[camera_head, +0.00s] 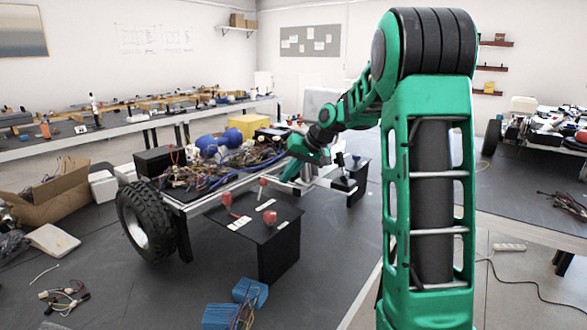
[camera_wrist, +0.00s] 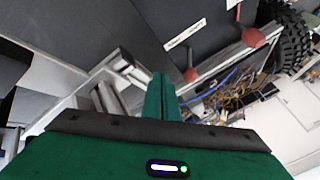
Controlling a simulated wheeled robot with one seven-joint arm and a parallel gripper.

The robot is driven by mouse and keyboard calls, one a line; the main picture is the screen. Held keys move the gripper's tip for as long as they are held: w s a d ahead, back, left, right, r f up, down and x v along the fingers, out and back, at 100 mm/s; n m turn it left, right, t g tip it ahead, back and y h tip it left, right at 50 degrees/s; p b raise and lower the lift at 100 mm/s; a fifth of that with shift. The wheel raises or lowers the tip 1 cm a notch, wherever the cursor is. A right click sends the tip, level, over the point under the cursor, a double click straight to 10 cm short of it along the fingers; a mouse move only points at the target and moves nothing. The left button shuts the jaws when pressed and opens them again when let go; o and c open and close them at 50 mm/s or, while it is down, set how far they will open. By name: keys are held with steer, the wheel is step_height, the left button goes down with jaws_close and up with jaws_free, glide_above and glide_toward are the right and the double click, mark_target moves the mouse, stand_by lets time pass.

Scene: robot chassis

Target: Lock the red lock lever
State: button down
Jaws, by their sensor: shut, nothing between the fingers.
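Three red-headed levers stand on the black panel (camera_head: 215,214) at the front of the chassis in the head view: one at the left (camera_head: 226,198), one at the back (camera_head: 262,182) and one at the front right (camera_head: 270,217). I cannot tell which is the lock lever; the labels are too small to read. Two red levers show in the wrist view, one at the upper right (camera_wrist: 252,38) and one nearer the middle (camera_wrist: 191,74). My gripper (camera_wrist: 160,84) is shut and empty, apart from both.
The chassis carries tangled wires, a black box (camera_head: 160,160) and blue parts close behind the panel. A large tyre (camera_head: 147,221) stands at its left. A second black panel with a dark lever (camera_head: 343,184) is to the right. Blue blocks (camera_head: 250,291) lie on the floor in front.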

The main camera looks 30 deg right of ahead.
mark_target(262, 188)
steer(key=shift+w+a, duration=0.4)
steer(key=shift+a, duration=0.5)
steer(key=shift+w+a, duration=0.4)
steer(key=shift+a, duration=0.45)
steer(key=shift+d, duration=0.15)
